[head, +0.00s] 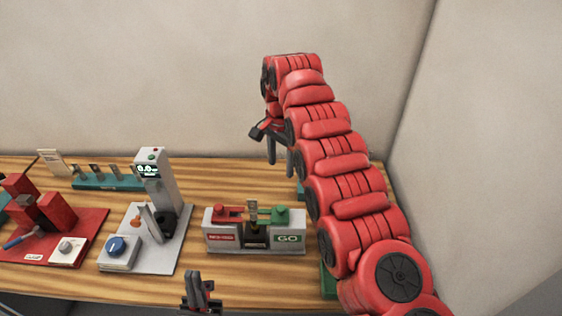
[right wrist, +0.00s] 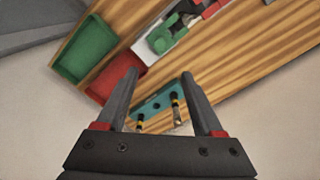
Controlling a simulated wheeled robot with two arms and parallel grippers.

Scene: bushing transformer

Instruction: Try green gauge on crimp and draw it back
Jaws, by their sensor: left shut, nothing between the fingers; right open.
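The green gauge (head: 280,214) sits at the right end of a grey stand (head: 230,243), above its GO label. A red NO-GO gauge (head: 228,211) sits at the left end. A small upright metal piece (head: 252,207) stands between them; I cannot tell whether it is the crimp. The green gauge also shows in the right wrist view (right wrist: 164,40). My right gripper (head: 278,160) is open and empty, above the back right of the table, away from the stand. My left gripper (head: 193,276) is shut and empty, in front of the stand.
A teal block (right wrist: 158,108) with yellow-banded pieces lies below my right fingers. Green (right wrist: 86,50) and red (right wrist: 118,72) trays lie beside it. A grey tester (head: 158,180), a red press (head: 60,212) and a teal rack (head: 95,183) stand left. My right arm covers the table's right side.

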